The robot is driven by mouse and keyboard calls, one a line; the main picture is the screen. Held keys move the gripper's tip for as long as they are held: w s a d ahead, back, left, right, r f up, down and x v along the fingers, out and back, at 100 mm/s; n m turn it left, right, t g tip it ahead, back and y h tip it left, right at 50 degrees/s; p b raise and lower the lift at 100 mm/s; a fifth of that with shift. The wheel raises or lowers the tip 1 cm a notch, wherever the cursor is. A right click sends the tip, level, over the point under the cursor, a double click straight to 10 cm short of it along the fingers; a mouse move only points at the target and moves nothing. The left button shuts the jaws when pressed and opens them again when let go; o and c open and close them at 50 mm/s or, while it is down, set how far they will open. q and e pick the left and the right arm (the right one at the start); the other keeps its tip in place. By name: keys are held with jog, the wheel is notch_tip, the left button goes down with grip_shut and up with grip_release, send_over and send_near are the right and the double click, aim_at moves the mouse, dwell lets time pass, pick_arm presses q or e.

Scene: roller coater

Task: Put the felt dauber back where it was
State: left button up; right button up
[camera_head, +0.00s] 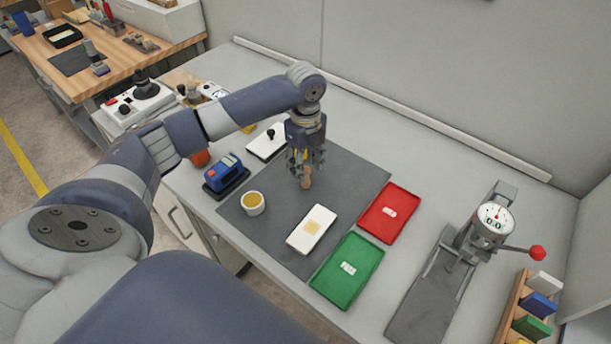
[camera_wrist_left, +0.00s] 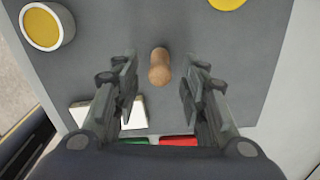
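The felt dauber appears to be the small wooden, peg-like piece (camera_head: 307,181) at the dark grey mat (camera_head: 345,172); its felt end cannot be made out. In the left wrist view the wooden piece (camera_wrist_left: 159,67) lies between and beyond my fingertips, with gaps on both sides. My left gripper (camera_head: 304,163) points down over the mat, directly above this piece. Its fingers (camera_wrist_left: 158,85) are apart and hold nothing. My right gripper is not in view.
On the mat are a cup with amber contents (camera_head: 253,203) and a white plate with a yellowish square (camera_head: 312,228). A red tray (camera_head: 380,229), a green tray (camera_head: 337,291), a blue device (camera_head: 223,173) and a gauge press (camera_head: 480,233) stand around it.

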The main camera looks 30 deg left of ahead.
aim_at(306, 168)
pick_arm(q)
notch_tip(306, 168, up, 8)
jog(key=shift+f+b, duration=0.25)
jog(key=shift+b, duration=0.4)
